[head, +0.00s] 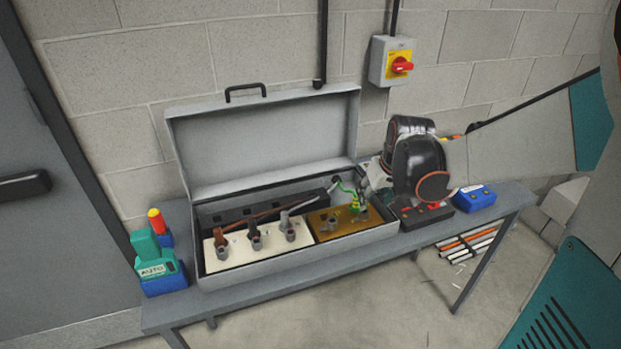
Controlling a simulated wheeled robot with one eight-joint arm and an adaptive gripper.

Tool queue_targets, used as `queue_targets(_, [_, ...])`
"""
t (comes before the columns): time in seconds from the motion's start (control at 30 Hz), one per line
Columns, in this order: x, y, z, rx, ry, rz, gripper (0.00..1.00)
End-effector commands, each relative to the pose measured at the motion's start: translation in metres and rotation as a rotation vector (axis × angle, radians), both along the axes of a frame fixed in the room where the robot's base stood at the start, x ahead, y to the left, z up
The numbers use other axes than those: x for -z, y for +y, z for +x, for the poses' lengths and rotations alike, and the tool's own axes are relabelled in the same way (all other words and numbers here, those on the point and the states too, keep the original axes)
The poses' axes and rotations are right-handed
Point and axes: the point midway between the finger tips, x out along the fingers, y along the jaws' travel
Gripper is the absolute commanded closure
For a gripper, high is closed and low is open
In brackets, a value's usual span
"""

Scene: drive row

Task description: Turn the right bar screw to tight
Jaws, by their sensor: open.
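A brass-coloured bar (347,230) lies in the right part of the open grey metal box (290,262) on the bench. A left screw (327,222) stands on the bar's left half. A green-and-yellow wire (354,196) comes down to the bar's right half. The right bar screw is mostly hidden by the wire and my gripper, so how tight it is cannot be told. My gripper (364,190) is open and points down and left, at the right end of the bar. Whether it touches the screw cannot be told.
A pale block (222,256) with several dark posts and cables fills the box's left part. The raised lid (265,138) stands behind. A teal-and-blue tool (158,264) stands left; a blue case (474,198) lies right. A red switch (402,65) is on the wall.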

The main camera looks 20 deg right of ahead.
Motion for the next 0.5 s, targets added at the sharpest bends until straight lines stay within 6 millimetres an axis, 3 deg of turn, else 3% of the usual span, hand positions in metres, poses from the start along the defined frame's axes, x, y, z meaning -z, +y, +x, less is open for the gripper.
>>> queue_targets(0.03, [0.014, 0.0, 0.005, -0.001, 0.0, 0.0, 0.55])
queue_targets(0.2, [0.045, -0.002, 0.017, 0.0, 0.0, 0.0, 0.55])
queue_targets(0.5, [0.081, -0.003, 0.032, 0.001, 0.0, 0.0, 0.55])
